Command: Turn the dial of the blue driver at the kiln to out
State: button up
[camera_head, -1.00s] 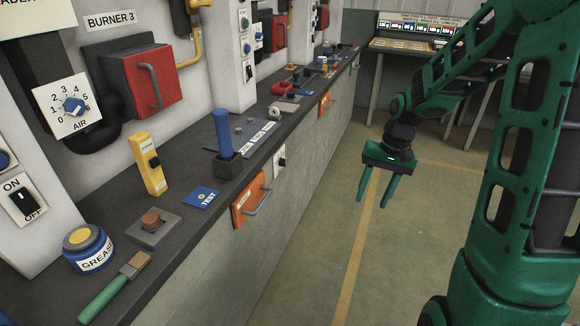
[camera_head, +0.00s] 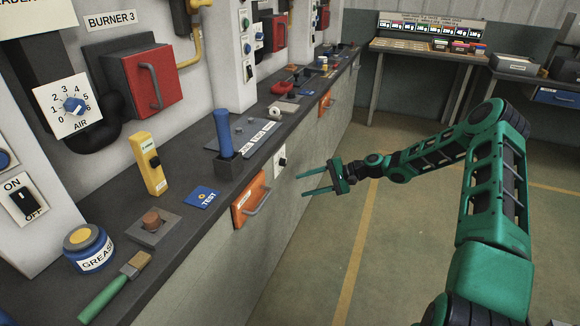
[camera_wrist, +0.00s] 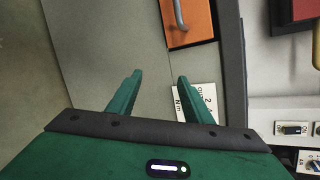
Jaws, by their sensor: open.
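The blue driver (camera_head: 224,133) stands upright in a dark square holder (camera_head: 227,163) on the bench top. A white plate (camera_head: 280,163) with a small dark dial is on the bench front, to the driver's right. In the wrist view, the plate (camera_wrist: 207,97) reads "Nm" with a 2 and small lettering, partly covered by a finger. Its dial is hidden there, and I cannot read its setting. My gripper (camera_head: 300,186) is open and empty, right of the plate and apart from it in the head view. Its fingers (camera_wrist: 160,76) point towards the bench front in the wrist view.
An orange drawer front (camera_head: 250,202) with a grey handle is left of the plate. The dark bench top holds a yellow device (camera_head: 148,165), a blue TEST card (camera_head: 202,197) and a grease tin (camera_head: 88,248). The floor (camera_head: 400,250) beside the bench is clear.

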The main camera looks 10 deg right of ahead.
aim_at(286, 163)
jog(key=w+d+m+t+y, duration=0.2)
jog(key=w+d+m+t, duration=0.3)
jog(key=w+t, duration=0.15)
jog(key=shift+g, duration=0.25)
jog(key=x, duration=1.1)
jog(key=shift+w+d+r, duration=0.1)
jog(key=shift+w+r, duration=0.1)
jog(key=shift+w, duration=0.15)
